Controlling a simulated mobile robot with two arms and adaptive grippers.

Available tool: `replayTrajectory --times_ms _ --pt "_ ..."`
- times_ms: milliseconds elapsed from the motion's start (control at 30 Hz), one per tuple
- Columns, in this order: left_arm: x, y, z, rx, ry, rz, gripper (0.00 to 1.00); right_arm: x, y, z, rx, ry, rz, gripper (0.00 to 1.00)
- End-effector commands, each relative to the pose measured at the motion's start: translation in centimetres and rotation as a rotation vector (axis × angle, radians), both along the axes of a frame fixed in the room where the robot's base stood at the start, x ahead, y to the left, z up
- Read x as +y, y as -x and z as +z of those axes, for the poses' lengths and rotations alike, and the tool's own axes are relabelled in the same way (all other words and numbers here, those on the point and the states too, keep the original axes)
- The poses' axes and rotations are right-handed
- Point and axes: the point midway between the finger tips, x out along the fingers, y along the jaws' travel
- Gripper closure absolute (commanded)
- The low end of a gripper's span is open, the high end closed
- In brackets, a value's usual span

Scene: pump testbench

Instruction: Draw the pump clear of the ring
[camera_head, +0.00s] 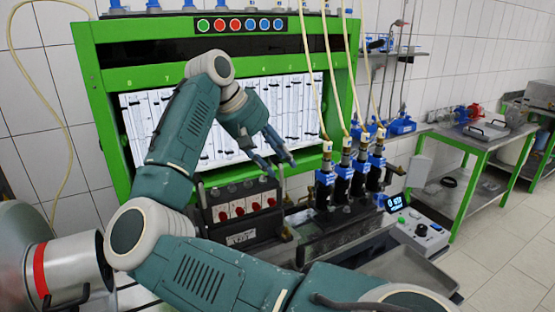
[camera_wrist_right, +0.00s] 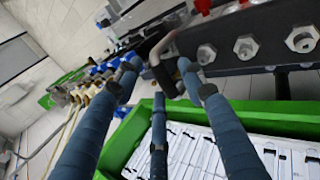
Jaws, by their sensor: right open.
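Several blue and black pumps (camera_head: 343,183) with brass fittings and pale hoses stand upright in a row on the bench, right of centre in the head view. I cannot tell which one is meant, and I cannot make out the ring. My right gripper (camera_head: 281,166) is left of the pumps, above the right end of the box with red knobs. Its fingers are spread, and it also shows in the right wrist view (camera_wrist_right: 158,72). A grey bent handle (camera_wrist_right: 166,60) shows between the fingertips; contact is unclear. The left gripper is not in view.
The dark box with red knobs (camera_head: 243,208) stands below the gripper. The green test frame (camera_head: 93,108) with white tubes is behind it. Hoses (camera_head: 331,75) hang down to the pumps. A control box (camera_head: 423,231) is at right; a green side table (camera_head: 478,170) stands beyond.

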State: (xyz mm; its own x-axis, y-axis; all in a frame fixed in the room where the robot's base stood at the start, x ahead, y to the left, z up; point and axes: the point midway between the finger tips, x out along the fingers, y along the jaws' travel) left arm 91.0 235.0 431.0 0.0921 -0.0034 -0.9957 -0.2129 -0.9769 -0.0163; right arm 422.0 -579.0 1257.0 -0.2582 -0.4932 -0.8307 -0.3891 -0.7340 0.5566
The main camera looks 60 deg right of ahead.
Motion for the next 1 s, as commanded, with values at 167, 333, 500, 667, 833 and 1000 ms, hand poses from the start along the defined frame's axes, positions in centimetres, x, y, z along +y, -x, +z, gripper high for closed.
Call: replayTrajectory --times_ms 167,333,500,667,833,1000 --pt "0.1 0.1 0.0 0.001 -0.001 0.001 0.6 0.5 -0.3 0.7 0.0 -0.002 0.003 0.6" --pt "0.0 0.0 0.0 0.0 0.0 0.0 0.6 1.9 -1.1 3.4 -0.003 0.001 0.004 0.6" --pt "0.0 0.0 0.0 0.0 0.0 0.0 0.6 3.8 -2.0 6.5 -0.003 -0.001 0.004 0.6" --pt "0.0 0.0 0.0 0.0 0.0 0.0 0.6 5.0 -2.6 8.7 -0.002 0.001 0.003 0.6" --pt "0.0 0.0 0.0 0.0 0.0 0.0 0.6 5.7 -2.9 9.8 -0.001 0.001 0.0 0.6" --pt "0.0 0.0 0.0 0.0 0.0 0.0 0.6 5.9 -3.0 10.0 -0.001 0.001 -0.002 0.6"
